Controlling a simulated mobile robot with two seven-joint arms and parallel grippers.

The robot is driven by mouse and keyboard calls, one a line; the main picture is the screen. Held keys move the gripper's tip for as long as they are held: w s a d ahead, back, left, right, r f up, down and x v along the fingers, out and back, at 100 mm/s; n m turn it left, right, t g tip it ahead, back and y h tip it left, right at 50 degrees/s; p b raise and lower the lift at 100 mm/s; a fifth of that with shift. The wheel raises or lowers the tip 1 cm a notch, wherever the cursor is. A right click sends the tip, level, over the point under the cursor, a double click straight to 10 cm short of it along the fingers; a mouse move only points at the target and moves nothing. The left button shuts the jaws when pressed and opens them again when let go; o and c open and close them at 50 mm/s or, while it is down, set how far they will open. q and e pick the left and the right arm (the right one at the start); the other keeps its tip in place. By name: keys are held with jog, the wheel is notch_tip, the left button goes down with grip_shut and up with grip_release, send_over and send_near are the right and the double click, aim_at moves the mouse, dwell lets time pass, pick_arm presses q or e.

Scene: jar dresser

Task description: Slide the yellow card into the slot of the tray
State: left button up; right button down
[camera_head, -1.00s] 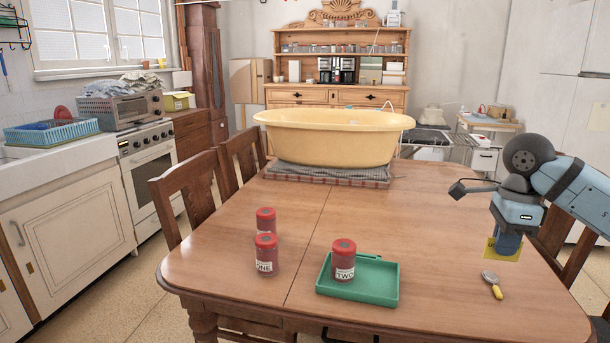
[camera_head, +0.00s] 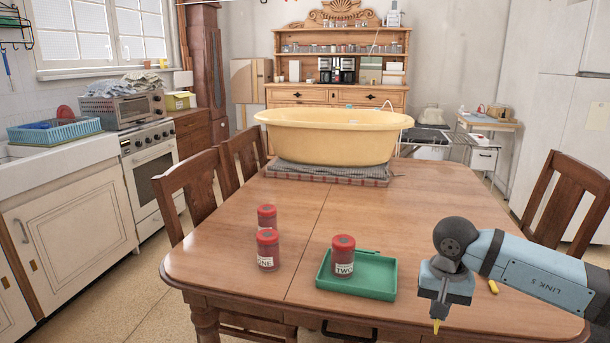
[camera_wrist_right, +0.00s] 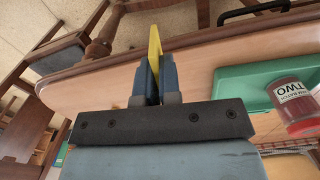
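The yellow card (camera_head: 436,326) is held in my right gripper (camera_head: 440,309), seen edge-on below the fingers beside the table's front edge. In the right wrist view the card (camera_wrist_right: 155,48) sticks out from between the two closed blue fingers (camera_wrist_right: 153,84). The green tray (camera_head: 378,294) lies on the table to the left of my right gripper, apart from the card. It also shows in the right wrist view (camera_wrist_right: 238,90). A red-lidded jar labelled TWO (camera_head: 343,256) stands at the tray's left side. I cannot clearly make out the slot. My left gripper is not in view.
Two more red-lidded jars, one at the front (camera_head: 267,250) and one behind it (camera_head: 266,217), stand left of the tray. A yellow handle (camera_head: 493,287) shows behind my right arm. A large yellow tub (camera_head: 335,137) stands at the table's back. The middle is clear.

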notch_tip(320, 180, down, 4)
jog(key=a+r+n, duration=0.1)
jog(key=a+n, duration=0.1)
jog(key=n, duration=0.2)
pick_arm(q)
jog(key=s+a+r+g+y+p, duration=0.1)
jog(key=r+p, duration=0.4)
jog(key=p, duration=1.1)
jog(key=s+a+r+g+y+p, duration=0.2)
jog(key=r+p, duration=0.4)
jog(key=p, duration=1.1)
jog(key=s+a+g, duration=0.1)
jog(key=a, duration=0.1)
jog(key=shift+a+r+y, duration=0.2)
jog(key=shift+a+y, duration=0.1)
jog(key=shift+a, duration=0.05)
pick_arm(e)
jog(key=s+r, duration=0.3)
jog(key=r, duration=1.5)
jog(key=s+r, duration=0.3)
jog(key=r, duration=1.5)
jog(key=shift+w+f, duration=0.1)
